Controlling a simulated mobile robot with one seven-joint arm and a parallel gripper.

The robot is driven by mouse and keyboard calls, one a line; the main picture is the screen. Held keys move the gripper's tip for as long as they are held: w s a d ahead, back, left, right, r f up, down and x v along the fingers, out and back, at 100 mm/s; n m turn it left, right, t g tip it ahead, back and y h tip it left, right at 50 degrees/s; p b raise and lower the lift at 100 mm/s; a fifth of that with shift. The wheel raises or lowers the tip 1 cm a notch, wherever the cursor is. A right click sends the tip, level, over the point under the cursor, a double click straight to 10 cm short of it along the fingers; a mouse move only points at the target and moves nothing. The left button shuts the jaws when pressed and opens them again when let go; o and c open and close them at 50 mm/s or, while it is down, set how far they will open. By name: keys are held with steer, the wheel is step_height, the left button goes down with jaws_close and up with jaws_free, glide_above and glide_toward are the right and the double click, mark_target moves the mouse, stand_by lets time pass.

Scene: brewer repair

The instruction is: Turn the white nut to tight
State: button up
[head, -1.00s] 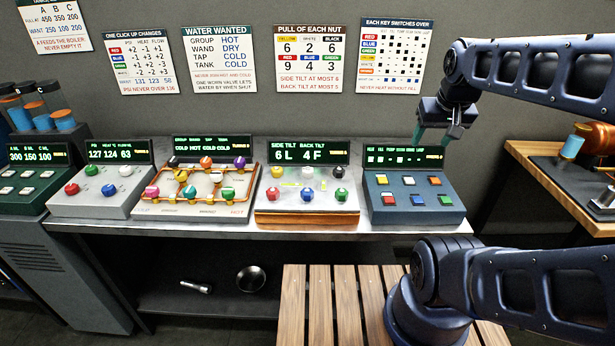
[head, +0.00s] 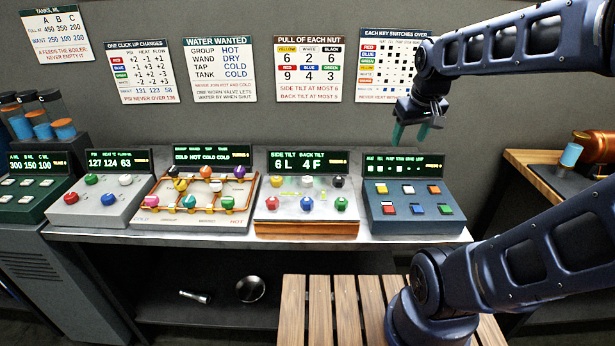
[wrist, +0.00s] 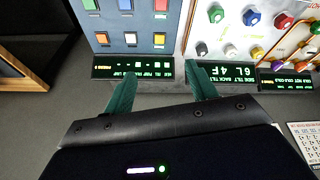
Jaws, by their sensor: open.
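The white nut (head: 307,181) is in the middle of the back row on the tilt board (head: 270,214), between a yellow nut (head: 276,181) and a black nut (head: 338,181). A red, a blue and a green nut stand in the front row. The board's display (head: 308,161) reads side tilt 6 L and back tilt 4 F. In the wrist view, the white nut (wrist: 231,50) shows upside down, right of the fingers. My gripper (head: 410,134) is open and empty, above and behind the blue switch box, to the right of the tilt board.
The blue switch box (head: 380,219) stands right of the tilt board. A pipe board (head: 160,226) with coloured knobs stands to its left. A wall chart (head: 308,62) lists the pull of each nut, white 2. A slatted wooden bench (head: 318,310) is in front.

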steer(key=w+a+f+n+g, duration=0.1)
steer(key=w+a+f+n, duration=0.1)
steer(key=w+a+n, duration=0.35)
steer(key=n+g, duration=0.3)
steer(key=n, duration=0.4)
glide_above(307, 178)
step_height(307, 178, down, 10)
steer(key=shift+m, duration=0.25)
step_height(307, 178, down, 11)
steer(key=shift+d+r, duration=0.1)
steer(key=shift+r, duration=0.1)
steer(key=c, duration=1)
